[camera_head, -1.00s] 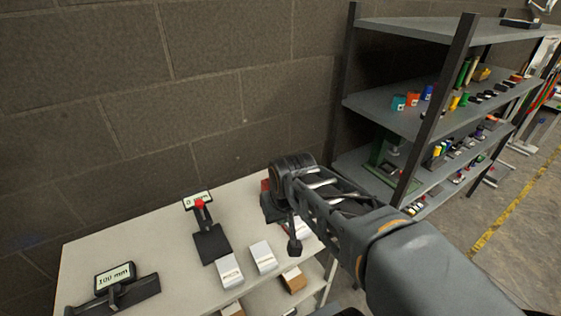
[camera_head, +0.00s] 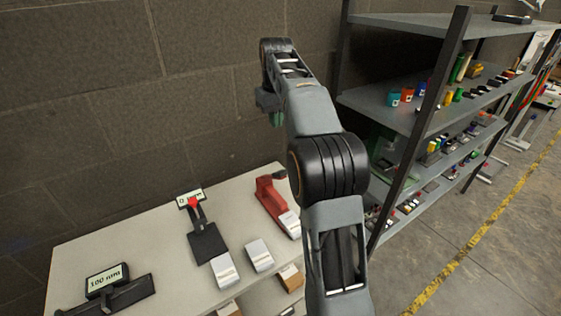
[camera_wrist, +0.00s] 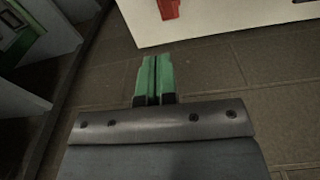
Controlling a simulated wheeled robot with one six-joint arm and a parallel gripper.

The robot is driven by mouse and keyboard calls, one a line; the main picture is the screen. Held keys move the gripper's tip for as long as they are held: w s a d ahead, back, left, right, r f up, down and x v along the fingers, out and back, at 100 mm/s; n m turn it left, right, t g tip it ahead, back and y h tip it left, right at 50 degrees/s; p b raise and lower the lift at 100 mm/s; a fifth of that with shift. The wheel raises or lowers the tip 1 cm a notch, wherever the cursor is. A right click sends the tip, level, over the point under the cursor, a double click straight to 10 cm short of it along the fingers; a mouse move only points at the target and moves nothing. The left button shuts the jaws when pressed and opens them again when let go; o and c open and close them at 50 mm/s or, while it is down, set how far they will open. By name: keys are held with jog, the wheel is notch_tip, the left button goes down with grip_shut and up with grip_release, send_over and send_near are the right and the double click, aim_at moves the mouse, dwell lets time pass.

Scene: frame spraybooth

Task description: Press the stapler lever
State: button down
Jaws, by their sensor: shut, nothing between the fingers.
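A red stapler (camera_head: 268,200) with a black part at its back end lies near the right end of the white table, just left of my arm. Part of it may be hidden behind my arm. In the wrist view a piece of it (camera_wrist: 170,8) shows at the top edge, cut off by the frame. My gripper (camera_head: 277,119), with green fingers, is raised in front of the block wall, above and behind the stapler in the head view. Its fingers (camera_wrist: 154,76) are closed together and empty in the wrist view, apart from the stapler.
The white table (camera_head: 150,225) also holds a gauge with a red knob (camera_head: 193,202), a gauge reading 100 mm (camera_head: 106,281) and white boxes (camera_head: 258,254). A shelf rack (camera_head: 385,97) with small parts stands at the right. The block wall (camera_head: 200,80) rises behind the table.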

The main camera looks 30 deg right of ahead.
jog(key=shift+s+a+r+n+g, duration=0.15)
jog(key=shift+s+r+n+g, duration=0.2)
jog(key=shift+s, duration=0.25)
jog(key=shift+r, duration=0.1)
send_over(280, 171)
jog(key=w, duration=0.2)
jog(key=f, duration=1)
jog(key=shift+w+f+b, duration=0.2)
jog(key=shift+b, duration=0.15)
jog(key=shift+s+f, duration=0.6)
jog(key=shift+f, duration=0.05)
jog(key=shift+s+f, duration=0.55)
jog(key=shift+f, duration=0.25)
